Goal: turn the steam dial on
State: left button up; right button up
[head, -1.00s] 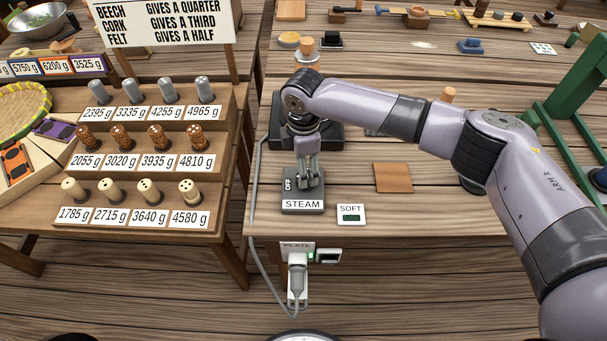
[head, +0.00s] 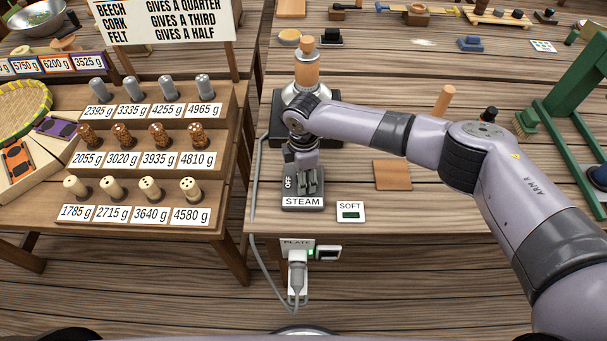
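The steam control is a dark grey box (head: 302,207) with a white STEAM label, near the front left edge of the right-hand table. OFF is written at its left side. My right gripper (head: 309,184) points down with its grey fingertips at the top of this box. The fingers cover the dial, so its shape and setting are hidden. I cannot tell whether the fingers are closed on it. My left gripper is not in view.
A SOFT sign (head: 351,211) stands right of the box, with a brown square (head: 393,175) behind it. A wooden-necked vessel (head: 306,70) stands behind my wrist. A stepped rack (head: 226,165) of weights is to the left. A cable runs down to a plug (head: 297,275).

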jog(key=c, duration=0.7)
jog(key=shift+o, duration=0.2)
jog(key=shift+m, duration=0.3)
jog(key=shift+r+m+p, duration=0.1)
jog(key=shift+m+p, duration=0.8)
jog(key=shift+m, duration=0.3)
jog(key=m+p, duration=0.2)
jog(key=m, duration=0.2)
jog(key=shift+w+m, duration=0.15)
jog(key=shift+m, duration=0.15)
jog(key=m+p, duration=0.3)
jog(key=m, duration=0.2)
jog(key=shift+w, duration=0.1)
jog(key=m+p, duration=0.2)
jog(key=m, duration=0.3)
jog(key=shift+w+d, duration=0.15)
jog(key=shift+m+p, duration=0.3)
